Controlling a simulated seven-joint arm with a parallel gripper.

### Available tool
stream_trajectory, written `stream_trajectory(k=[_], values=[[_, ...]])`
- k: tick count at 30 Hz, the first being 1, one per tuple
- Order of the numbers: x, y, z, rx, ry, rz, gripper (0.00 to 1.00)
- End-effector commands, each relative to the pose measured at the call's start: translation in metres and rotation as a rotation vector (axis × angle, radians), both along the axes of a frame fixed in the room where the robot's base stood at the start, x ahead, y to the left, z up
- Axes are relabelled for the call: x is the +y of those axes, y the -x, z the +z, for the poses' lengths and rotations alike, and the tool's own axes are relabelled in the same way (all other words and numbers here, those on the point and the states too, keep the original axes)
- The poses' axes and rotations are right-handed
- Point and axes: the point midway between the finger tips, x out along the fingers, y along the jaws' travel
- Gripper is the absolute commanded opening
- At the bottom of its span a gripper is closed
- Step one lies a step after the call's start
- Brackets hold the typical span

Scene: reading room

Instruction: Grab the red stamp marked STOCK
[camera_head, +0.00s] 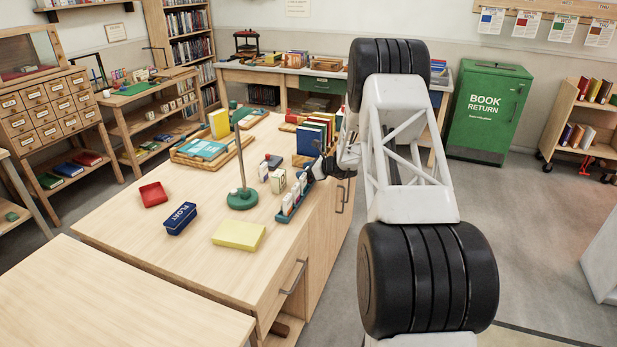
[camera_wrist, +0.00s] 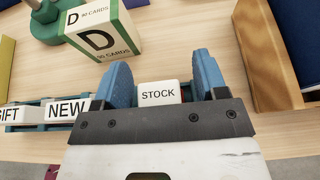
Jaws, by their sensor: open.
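In the wrist view a white block face marked STOCK (camera_wrist: 158,94) sits between the two blue fingers of my gripper (camera_wrist: 161,68). The fingers are spread on either side of it, with a visible gap at least on the left. A sliver of red shows at its right edge; its lower part is hidden behind the gripper's dark plate. In the head view my gripper (camera_head: 314,172) is at the far end of the stamp rack (camera_head: 287,213), near the desk's right edge. I cannot make out the STOCK stamp there.
Blocks marked NEW (camera_wrist: 67,109) and GIFT (camera_wrist: 9,114) stand in the rack to the left. A green-and-white D card box (camera_wrist: 100,37) is just beyond. A wooden book holder (camera_wrist: 262,60) is close on the right. A green lamp base (camera_head: 242,199) stands left of the rack.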

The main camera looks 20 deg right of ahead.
Motion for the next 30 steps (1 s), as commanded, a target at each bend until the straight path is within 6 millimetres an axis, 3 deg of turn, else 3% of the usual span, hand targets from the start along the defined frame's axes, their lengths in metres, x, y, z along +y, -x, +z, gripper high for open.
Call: stream_trajectory(k=[17, 27, 30], values=[[0.0006, -0.001, 0.0005, -0.002, 0.0, -0.001, 0.64], [0.0006, -0.001, 0.0006, -0.001, 0.0, 0.0, 0.12], [0.0005, -0.001, 0.0007, -0.002, 0.0, -0.001, 0.12]])
